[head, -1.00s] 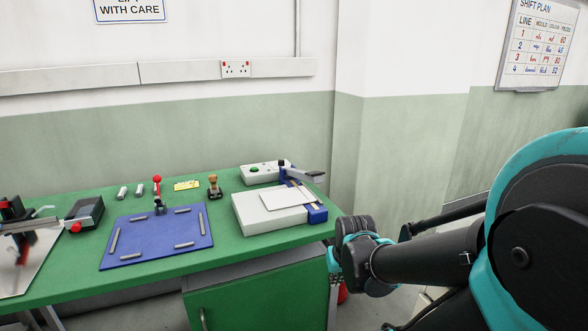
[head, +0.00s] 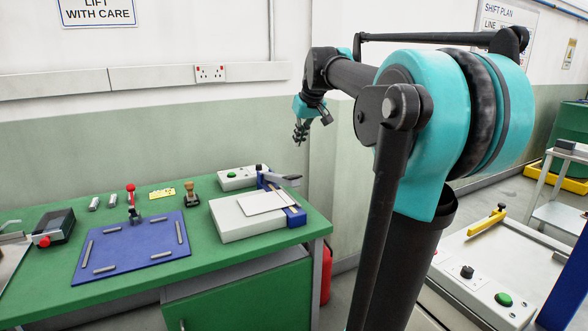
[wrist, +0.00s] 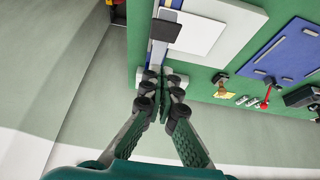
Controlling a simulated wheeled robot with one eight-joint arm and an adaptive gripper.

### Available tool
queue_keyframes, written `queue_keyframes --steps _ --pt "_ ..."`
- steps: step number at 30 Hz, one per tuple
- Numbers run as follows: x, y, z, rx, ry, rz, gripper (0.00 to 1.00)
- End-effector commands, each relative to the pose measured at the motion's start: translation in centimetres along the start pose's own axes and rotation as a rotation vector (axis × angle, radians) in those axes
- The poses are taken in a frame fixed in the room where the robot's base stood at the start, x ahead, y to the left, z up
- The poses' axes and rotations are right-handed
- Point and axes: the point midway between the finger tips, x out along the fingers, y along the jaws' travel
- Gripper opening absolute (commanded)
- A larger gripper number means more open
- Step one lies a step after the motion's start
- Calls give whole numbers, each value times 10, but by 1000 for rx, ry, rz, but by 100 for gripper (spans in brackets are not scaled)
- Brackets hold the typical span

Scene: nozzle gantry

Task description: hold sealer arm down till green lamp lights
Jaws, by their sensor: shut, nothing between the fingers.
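The sealer (head: 245,217) is a pale box with a light sheet on top and a blue strip along its right side, on the green bench. Its grey arm (head: 287,181) sticks out to the right at the back, raised. A small pale box (head: 246,180) behind it carries a green dome (head: 231,175); I cannot tell whether it is a lamp or lit. My gripper (head: 300,138) hangs in the air above and behind the sealer, shut and empty. In the wrist view my gripper (wrist: 163,92) points down at the bench, with the dark arm end (wrist: 165,31) beyond its fingertips.
A blue mat (head: 135,250) with grey bars and a red-knobbed clamp (head: 131,196) lie left of the sealer. A wooden-handled stamp (head: 190,193) stands between them. The wall is close behind the bench.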

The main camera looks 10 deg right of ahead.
Motion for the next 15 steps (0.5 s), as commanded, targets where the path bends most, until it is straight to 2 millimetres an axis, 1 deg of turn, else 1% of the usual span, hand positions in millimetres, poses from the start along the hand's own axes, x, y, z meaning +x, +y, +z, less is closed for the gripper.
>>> queue_keyframes --steps 1,5,15 --pt "-4 1 -5 -4 2 -1 0" --pt "-9 2 -9 -9 4 -2 0" --pt "-8 2 -9 -9 4 -2 0"
